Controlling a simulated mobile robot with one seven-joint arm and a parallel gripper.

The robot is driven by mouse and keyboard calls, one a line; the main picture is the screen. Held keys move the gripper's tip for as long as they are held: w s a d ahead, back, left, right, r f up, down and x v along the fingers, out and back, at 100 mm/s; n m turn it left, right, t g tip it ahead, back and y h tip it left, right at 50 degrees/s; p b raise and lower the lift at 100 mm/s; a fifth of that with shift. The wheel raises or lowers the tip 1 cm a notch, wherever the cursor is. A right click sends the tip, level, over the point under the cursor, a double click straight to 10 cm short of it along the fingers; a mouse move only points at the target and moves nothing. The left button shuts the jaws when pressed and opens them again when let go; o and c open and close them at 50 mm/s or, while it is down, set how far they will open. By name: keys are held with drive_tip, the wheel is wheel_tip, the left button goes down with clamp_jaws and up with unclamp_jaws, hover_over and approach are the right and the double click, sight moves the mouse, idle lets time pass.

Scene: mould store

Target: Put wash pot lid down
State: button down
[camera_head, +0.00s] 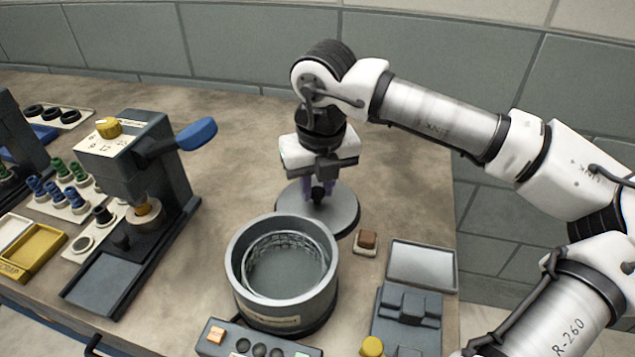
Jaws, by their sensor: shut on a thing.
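The wash pot lid (337,217) is a flat grey disc with a dark knob in its middle. It is at or just above the bench behind the wash pot; I cannot tell whether it touches the surface. My gripper (318,192) points down over the lid and is shut on its knob, and the fingers partly hide the knob. The wash pot (240,287) is a round grey vessel in front of the lid, open at the top, with a mesh basket (262,247) inside.
A dark press (150,165) with a blue lever (197,133) stands at the left. A small brown block (367,238) sits on a pad right of the pot, near a grey tray (422,264). A button panel (258,343) is in front. The bench (410,150) is bare at the back right.

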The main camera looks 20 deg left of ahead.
sight(320, 209)
drive_tip(key=shift+f, duration=0.25)
drive_tip(key=c, duration=1.2)
unclamp_jaws()
drive_tip(key=shift+r, duration=0.1)
drive_tip(key=shift+r, duration=0.1)
drive_tip(key=r, duration=0.8)
drive_tip(key=s+r, duration=0.1)
drive_tip(key=r, duration=0.3)
drive_tip(key=shift+s+d, duration=0.1)
drive_tip(key=shift+d, duration=0.3)
